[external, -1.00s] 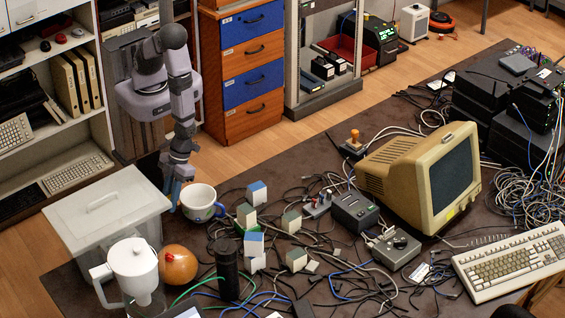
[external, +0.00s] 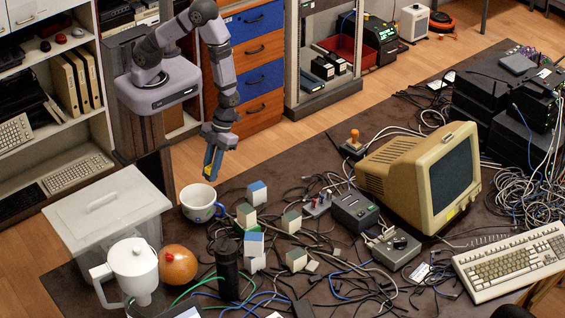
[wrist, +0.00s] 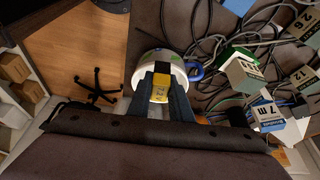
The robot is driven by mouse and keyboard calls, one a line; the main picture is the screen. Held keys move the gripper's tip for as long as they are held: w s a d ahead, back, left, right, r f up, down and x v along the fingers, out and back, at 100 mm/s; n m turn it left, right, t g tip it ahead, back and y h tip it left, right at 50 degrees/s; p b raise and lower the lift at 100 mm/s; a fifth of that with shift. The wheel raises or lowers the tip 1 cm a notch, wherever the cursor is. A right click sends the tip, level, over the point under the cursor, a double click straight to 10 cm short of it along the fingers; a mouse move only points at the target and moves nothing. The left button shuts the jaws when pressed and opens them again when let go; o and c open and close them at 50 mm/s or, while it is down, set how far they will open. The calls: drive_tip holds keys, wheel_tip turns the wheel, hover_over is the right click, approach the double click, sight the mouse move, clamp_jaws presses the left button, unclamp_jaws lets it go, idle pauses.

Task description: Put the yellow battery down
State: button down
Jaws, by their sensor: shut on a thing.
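My gripper (external: 212,164) points down and is shut on the yellow battery (wrist: 159,95). In the wrist view the battery sits between my two dark fingers (wrist: 161,88); in the external view only a small yellow bit shows at the fingertips. My gripper is raised just above the white mug (external: 186,196) in the external view, apart from its rim as far as I can tell. The mug, with a blue handle, also shows in the wrist view (wrist: 142,76), partly hidden behind my fingers and the battery.
A pale lidded bin (external: 85,215) stands left of the mug. A white jug (external: 133,268) and an orange round object (external: 178,265) are in front. Several small labelled boxes (external: 257,192) and tangled cables lie to the right. The dark mat (external: 262,165) behind the mug is fairly clear.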

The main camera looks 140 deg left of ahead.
drive_tip(key=w+d+f+n+t+b, duration=0.1)
drive_tip(key=w+d+n+b, duration=0.2)
drive_tip(key=w+d+b, duration=1)
drive_tip(key=shift+w+a+f+x, duration=0.1)
drive_tip(key=shift+a+x, duration=0.25)
drive_tip(key=shift+x, duration=1.35)
drive_tip(key=shift+w+a+f+x, duration=0.15)
drive_tip(key=shift+a+x, duration=0.15)
drive_tip(key=shift+x, duration=1.45)
drive_tip(key=shift+a+f+x, duration=0.1)
drive_tip(key=shift+a+x, duration=0.25)
drive_tip(key=shift+x, duration=1.35)
drive_tip(key=shift+f, duration=0.1)
drive_tip(key=c, duration=1.6)
unclamp_jaws()
